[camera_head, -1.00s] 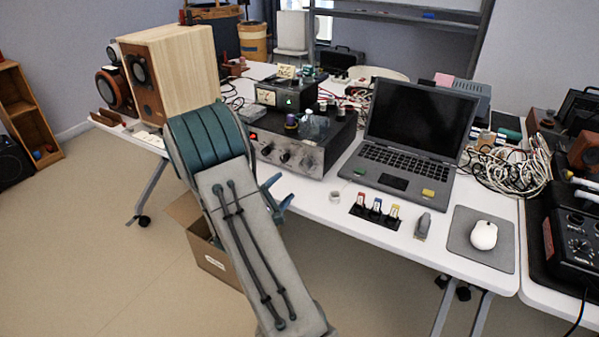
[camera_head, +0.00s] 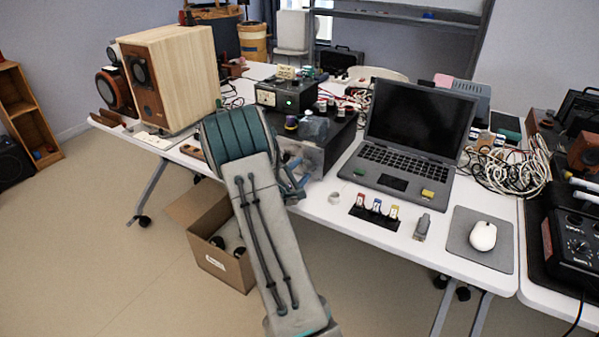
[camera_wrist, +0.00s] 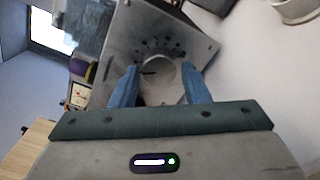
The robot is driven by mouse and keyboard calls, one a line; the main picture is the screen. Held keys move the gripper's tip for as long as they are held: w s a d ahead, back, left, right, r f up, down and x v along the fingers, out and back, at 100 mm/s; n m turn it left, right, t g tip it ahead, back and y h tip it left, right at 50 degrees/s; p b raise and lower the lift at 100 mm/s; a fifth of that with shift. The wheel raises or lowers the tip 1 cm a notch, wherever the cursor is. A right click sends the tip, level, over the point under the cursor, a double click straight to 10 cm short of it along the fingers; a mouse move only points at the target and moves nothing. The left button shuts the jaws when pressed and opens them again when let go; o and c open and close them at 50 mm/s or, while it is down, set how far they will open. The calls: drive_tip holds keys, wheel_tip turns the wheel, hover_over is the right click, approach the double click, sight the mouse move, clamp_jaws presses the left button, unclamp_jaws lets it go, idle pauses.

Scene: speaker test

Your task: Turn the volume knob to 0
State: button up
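The amplifier (camera_head: 343,128) stands on the white table, left of the laptop, with a silver front panel. In the wrist view its silver panel (camera_wrist: 213,46) fills the middle, with a ring of dark marks around a large round silver knob (camera_wrist: 163,78). The knob's pointer setting is too blurred to read. My gripper (camera_wrist: 158,73) is open, its two blue fingers on either side of the knob; contact cannot be told. In the head view my gripper (camera_head: 292,168) is at the amplifier's front, and my arm hides the knob and most of the panel.
A wooden speaker (camera_head: 188,75) stands to the left. The laptop (camera_head: 412,135) is close on the right. Small devices stand on top of the amplifier. An open cardboard box (camera_head: 225,262) is on the floor below the table's front edge.

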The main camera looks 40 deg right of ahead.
drive_tip(key=c, duration=0.6)
drive_tip(key=shift+o, duration=0.2)
drive_tip(key=shift+n, duration=0.3)
drive_tip(key=n, duration=0.3)
drive_tip(key=shift+n, duration=0.3)
drive_tip(key=n+p, duration=0.2)
drive_tip(key=n, duration=0.3)
drive_tip(key=n+p, duration=0.4)
drive_tip(key=n, duration=0.1)
drive_tip(key=shift+s+n, duration=0.1)
drive_tip(key=shift+n, duration=0.3)
drive_tip(key=n+p, duration=0.3)
drive_tip(key=n, duration=0.1)
drive_tip(key=shift+s+f+n+p, duration=0.1)
drive_tip(key=shift+n+p, duration=0.4)
drive_tip(key=shift+n, duration=0.2)
